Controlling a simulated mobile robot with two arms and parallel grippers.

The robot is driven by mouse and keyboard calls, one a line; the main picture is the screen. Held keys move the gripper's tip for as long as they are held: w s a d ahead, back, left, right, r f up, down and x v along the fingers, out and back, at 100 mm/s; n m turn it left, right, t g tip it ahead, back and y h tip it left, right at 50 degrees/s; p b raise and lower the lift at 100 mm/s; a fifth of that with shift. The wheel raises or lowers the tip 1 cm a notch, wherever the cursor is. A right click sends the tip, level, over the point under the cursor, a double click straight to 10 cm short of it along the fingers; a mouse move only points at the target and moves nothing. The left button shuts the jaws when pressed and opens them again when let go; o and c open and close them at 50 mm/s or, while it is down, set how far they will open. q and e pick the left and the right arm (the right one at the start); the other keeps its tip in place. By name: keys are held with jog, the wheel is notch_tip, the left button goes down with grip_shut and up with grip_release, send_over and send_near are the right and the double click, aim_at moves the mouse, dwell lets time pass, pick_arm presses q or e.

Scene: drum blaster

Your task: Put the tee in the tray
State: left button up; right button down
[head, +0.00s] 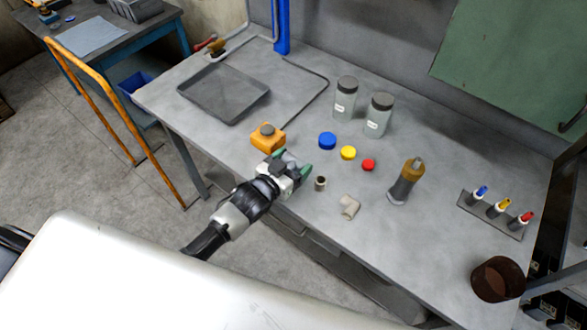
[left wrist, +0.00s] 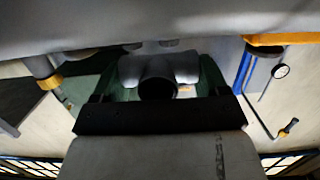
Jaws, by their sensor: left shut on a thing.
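My left gripper (head: 291,161) is over the front part of the grey table, with its green fingers shut on a grey piece that looks like the tee. In the left wrist view the tee (left wrist: 158,68) sits between the two green fingers, its round dark opening facing the camera. In the head view the tee is mostly hidden by the gripper. The tray (head: 224,92) is a shallow dark grey pan at the table's left end, apart from the gripper, and looks empty. My right gripper is not in view.
An orange block (head: 267,138) stands between gripper and tray. A short dark-rimmed cylinder (head: 320,184) and a beige elbow (head: 350,206) lie right of the gripper. Blue (head: 327,141), yellow (head: 348,153) and red caps (head: 368,165), jars (head: 345,103) and a bottle (head: 404,182) stand beyond.

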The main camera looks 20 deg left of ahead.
aim_at(294, 170)
pick_arm(q)
jog(key=shift+w+f, duration=0.3)
jog(key=shift+f, duration=0.15)
jog(key=shift+f+p, duration=0.3)
jog(key=shift+f, duration=1.15)
jog(key=shift+f, duration=0.1)
jog(key=shift+f, duration=0.15)
jog(key=o, duration=1.1)
jog(key=shift+s, duration=0.1)
